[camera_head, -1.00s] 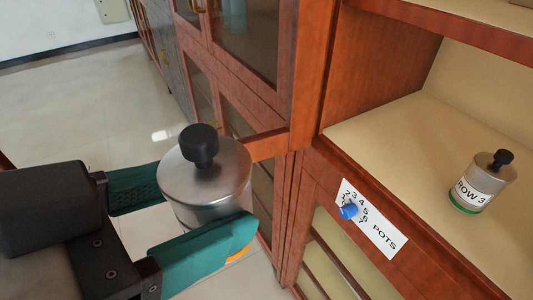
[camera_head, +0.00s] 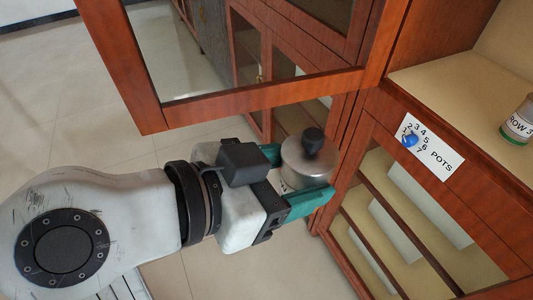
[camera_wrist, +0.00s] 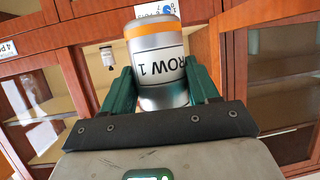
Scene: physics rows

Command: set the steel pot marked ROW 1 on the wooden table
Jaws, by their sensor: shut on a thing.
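The steel pot marked ROW 1 (camera_head: 300,170) has a black knob on its lid and hangs in the air in front of the cabinet. My gripper (camera_head: 296,178) is shut on it, with one green finger on each side. In the wrist view the pot (camera_wrist: 157,72) shows its ROW 1 label upside down and an orange band, between both fingers (camera_wrist: 160,88). The wooden table is not in view.
An open glass cabinet door (camera_head: 250,95) juts out above and beyond my gripper. The shelf (camera_head: 450,75) at right holds a pot marked ROW 3 (camera_head: 518,125). A POTS label (camera_head: 432,147) with a blue knob is on the cabinet front. Tiled floor (camera_head: 90,110) is clear at left.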

